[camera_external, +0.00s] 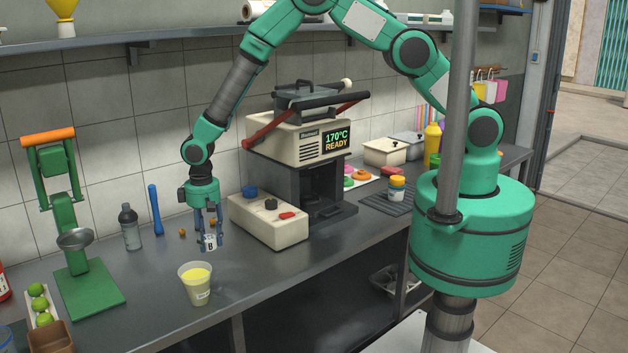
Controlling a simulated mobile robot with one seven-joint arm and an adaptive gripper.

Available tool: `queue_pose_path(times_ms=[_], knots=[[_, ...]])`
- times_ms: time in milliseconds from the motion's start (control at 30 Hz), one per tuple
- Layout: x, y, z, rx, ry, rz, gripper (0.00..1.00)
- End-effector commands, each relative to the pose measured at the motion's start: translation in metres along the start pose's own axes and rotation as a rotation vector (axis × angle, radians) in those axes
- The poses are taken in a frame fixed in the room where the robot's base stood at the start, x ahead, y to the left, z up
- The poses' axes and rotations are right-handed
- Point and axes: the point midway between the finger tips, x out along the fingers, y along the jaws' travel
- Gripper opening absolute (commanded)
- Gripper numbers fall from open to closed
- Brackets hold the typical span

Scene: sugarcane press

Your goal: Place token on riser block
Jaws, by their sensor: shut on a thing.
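My gripper (209,244) points straight down over the counter, left of the cream box. It is shut on a small white token (209,242) with a dark letter B on its face. The token appears to be a little above the counter, behind the yellow cup; the exact gap cannot be told. No part is clearly recognisable as the riser block. A low cream block (262,233) stands just right of my gripper, with a blue knob, a dark knob and a red piece on top; I cannot tell if it is the riser.
A cup of yellow liquid (196,284) stands in front of my gripper. A bottle (130,228), a blue pestle-like tool (155,212) and a green press (75,235) are to the left. A heated machine (305,140) reading 170°C READY stands right. Counter (265,275) is clear in front of the cream block.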

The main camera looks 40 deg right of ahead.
Motion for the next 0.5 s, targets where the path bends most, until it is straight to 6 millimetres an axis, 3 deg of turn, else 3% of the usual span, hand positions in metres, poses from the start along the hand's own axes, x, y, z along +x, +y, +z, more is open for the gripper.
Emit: queue_pose_path(times_ms=[267,500], knots=[[-0.001,0.001,0.002,0.005,0.0,0.0,0.15],[-0.009,0.006,0.018,0.047,0.001,-0.001,0.15]])
